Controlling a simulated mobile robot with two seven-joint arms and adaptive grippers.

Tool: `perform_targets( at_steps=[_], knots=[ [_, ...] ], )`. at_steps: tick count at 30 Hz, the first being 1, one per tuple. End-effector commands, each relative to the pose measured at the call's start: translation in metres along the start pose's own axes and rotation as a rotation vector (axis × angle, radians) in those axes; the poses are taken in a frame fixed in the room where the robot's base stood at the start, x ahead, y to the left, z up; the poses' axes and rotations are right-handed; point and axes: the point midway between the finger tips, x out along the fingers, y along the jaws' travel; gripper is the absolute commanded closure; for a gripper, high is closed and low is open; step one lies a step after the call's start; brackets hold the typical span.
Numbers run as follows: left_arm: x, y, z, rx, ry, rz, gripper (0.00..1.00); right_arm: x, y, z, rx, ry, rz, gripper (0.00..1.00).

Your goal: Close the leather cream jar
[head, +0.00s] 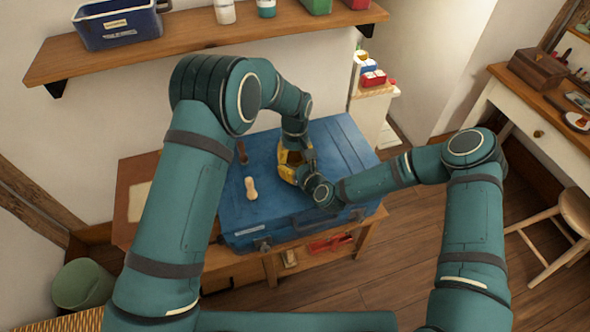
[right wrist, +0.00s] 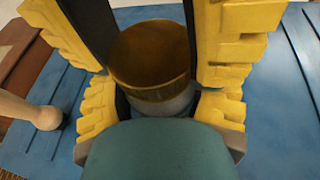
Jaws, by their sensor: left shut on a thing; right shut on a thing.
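The leather cream jar (right wrist: 176,106) shows in the right wrist view as a pale grey body partly hidden by a teal part in front. Its amber-brown lid (right wrist: 150,52) is directly above the body; I cannot tell whether it is fully seated. My left gripper (head: 291,160) comes down from above, its long yellow fingers with black pads on both sides of the lid, shut on it. My right gripper (right wrist: 160,108) appears low around the body, shut on it. In the head view the jar is hidden among the yellow fingers, over the blue trunk (head: 345,145).
A pale wooden handle (head: 251,188) is on the trunk left of the grippers; it also shows in the right wrist view (right wrist: 35,115). A wall shelf (head: 200,38) hangs behind. A desk (head: 530,90) and stool (head: 545,225) stand at the right.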

Motion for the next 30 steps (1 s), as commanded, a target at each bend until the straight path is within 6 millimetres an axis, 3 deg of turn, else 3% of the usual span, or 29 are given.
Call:
perform_targets(
  at_steps=[5, 13, 14, 15, 16, 26, 30],
  knots=[
    [0.000, 0.000, 0.000, 0.162, -0.001, 0.001, 0.89, 0.000, 0.000, 0.001, -0.001, -0.002, 0.000, 1.00],
    [0.000, 0.000, 0.000, 0.177, 0.000, 0.000, 0.89, 0.000, 0.000, 0.001, 0.000, -0.002, 0.000, 1.00],
    [0.000, 0.000, 0.000, 0.177, 0.000, 0.000, 0.36, 0.000, 0.000, 0.001, 0.000, -0.002, 0.000, 1.00],
    [0.000, 0.000, 0.000, 0.177, 0.000, 0.000, 0.22, 0.000, 0.000, 0.001, 0.000, -0.002, 0.000, 1.00],
    [0.000, 0.000, 0.000, 0.177, 0.000, 0.000, 0.16, 0.000, 0.000, 0.001, 0.000, -0.002, 0.000, 1.00],
    [-0.001, 0.000, 0.000, 0.176, 0.001, 0.000, 0.16, 0.000, 0.000, 0.001, 0.000, -0.002, 0.000, 1.00],
    [-0.011, 0.001, -0.001, 0.176, 0.003, 0.002, 0.16, 0.000, 0.000, 0.001, 0.000, -0.002, 0.000, 1.00]
  ],
)
